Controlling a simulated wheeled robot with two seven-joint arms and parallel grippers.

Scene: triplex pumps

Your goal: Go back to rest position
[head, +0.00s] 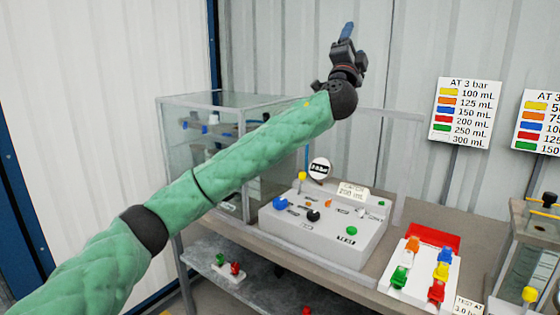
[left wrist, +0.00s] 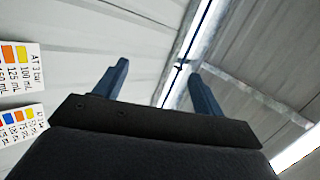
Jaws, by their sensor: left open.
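My left arm, in a green padded sleeve, reaches up across the head view from the lower left. My left gripper (head: 347,32) is raised high, above the grey control panel and in front of the corrugated wall. In the left wrist view its two blue fingers (left wrist: 160,90) stand wide apart with nothing between them. That view looks up at the ceiling and a bright lamp strip. The gripper is clear of everything on the bench. My right gripper is not in view.
Below the arm are the control panel (head: 325,232), a glass-sided case (head: 235,100) and a white tray (head: 398,294) with coloured blocks on the bench. A volume sign (head: 463,112) hangs at the right. A glass tank (head: 535,262) stands at the right edge. Air around the gripper is free.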

